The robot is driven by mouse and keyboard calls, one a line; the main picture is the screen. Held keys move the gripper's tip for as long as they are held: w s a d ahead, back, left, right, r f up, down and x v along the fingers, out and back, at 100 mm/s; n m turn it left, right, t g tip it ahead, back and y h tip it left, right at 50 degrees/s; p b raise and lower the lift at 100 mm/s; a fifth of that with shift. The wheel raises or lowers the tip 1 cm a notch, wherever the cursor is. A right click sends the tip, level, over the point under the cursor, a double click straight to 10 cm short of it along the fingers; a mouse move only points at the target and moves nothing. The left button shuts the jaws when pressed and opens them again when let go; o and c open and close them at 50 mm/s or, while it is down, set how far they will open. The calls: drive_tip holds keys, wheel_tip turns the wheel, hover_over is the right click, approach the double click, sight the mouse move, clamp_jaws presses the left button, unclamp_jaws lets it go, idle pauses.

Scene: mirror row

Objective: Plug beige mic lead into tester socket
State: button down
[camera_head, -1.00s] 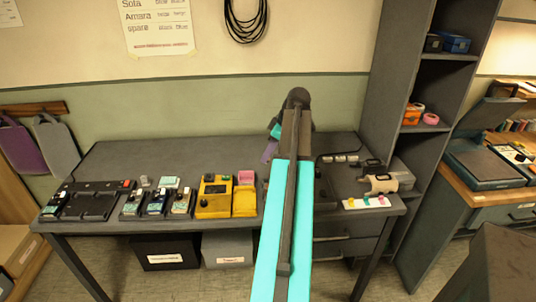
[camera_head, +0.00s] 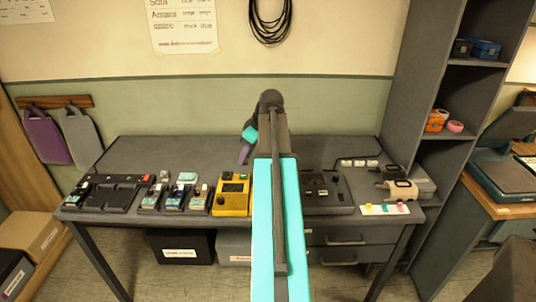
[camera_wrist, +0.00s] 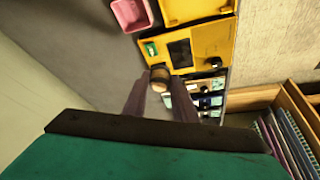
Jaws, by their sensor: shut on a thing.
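The yellow tester (camera_head: 232,195) stands near the front of the grey table, left of my arm. In the wrist view the tester (camera_wrist: 205,42) shows a dark screen, a green label and a black knob. My gripper (camera_head: 243,154) is above and behind it in the head view. In the wrist view my gripper (camera_wrist: 160,98) has its purple-grey fingers either side of a beige round plug (camera_wrist: 160,86) with a dark collar. The plug overlaps the tester's edge in this view; I cannot tell whether they touch. The socket is not clearly visible, nor is the lead's cable.
Several small pedals (camera_head: 175,200) and a black pedalboard (camera_head: 108,193) lie left of the tester. A dark device (camera_head: 327,192) and a beige device (camera_head: 400,190) lie to the right. A pink tray (camera_wrist: 131,14) sits beside the tester. A tall grey shelf (camera_head: 401,110) bounds the right side.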

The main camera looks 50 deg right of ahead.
drive_tip(key=w+a, duration=0.9)
drive_tip(key=a, duration=0.4)
drive_tip(key=w+a+r, duration=0.1)
drive_tip(key=w+a, duration=0.2)
drive_tip(key=a, duration=0.9)
drive_tip(key=w+a+r+m, duration=0.1)
drive_tip(key=w+a, duration=0.2)
drive_tip(key=a, duration=0.9)
drive_tip(key=w+a+r+m, duration=0.1)
drive_tip(key=w+a+r, duration=0.1)
drive_tip(key=a, duration=0.9)
drive_tip(key=shift+w+a+h, duration=0.4)
